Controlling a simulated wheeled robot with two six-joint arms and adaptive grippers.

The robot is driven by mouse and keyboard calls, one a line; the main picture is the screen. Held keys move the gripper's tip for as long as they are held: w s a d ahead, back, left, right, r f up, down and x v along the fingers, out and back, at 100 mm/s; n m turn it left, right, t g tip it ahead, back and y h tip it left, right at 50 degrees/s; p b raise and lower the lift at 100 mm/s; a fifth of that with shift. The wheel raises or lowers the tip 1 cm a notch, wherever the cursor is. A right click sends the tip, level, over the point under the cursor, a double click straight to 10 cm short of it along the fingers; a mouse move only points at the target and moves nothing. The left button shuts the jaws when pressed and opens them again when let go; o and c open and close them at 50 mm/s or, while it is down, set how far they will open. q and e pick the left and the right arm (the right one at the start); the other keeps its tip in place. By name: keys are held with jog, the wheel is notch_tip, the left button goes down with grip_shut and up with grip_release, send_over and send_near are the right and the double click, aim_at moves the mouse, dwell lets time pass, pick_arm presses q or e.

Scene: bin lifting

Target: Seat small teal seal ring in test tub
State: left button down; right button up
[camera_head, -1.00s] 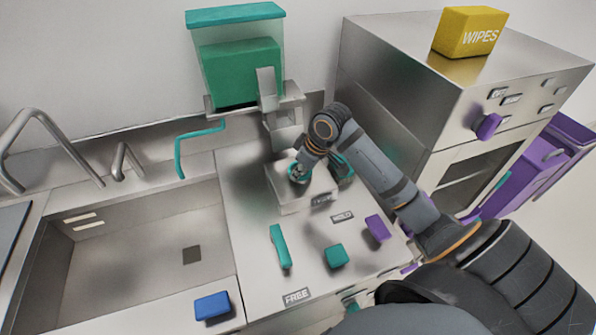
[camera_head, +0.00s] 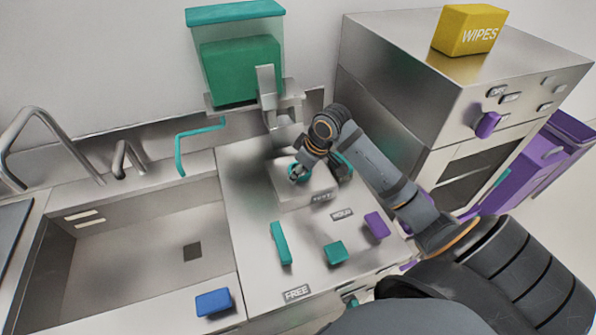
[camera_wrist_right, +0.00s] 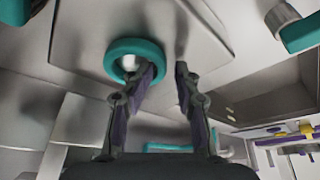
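A small teal ring (camera_wrist_right: 117,53) lies against a flat pale steel surface in the right wrist view. It also shows in the head view (camera_head: 293,170), partly hidden by my right gripper, over the low steel block with a label (camera_head: 290,199). My right gripper (camera_wrist_right: 168,70) has its fingers apart. The left finger in the wrist view overlaps the ring's right side and opening; the other finger is just outside its right edge, with a gap. I cannot tell whether a finger touches the ring. My left gripper is not in view.
A teal bar (camera_head: 281,243), a teal block (camera_head: 335,252) and a purple block (camera_head: 376,226) lie on the counter in front. A sink (camera_head: 140,262) is at left, with a blue block (camera_head: 213,302) at its edge. A steel cabinet (camera_head: 400,75) stands at right.

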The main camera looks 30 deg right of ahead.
jog(key=v, duration=1.2)
dwell(0.3)
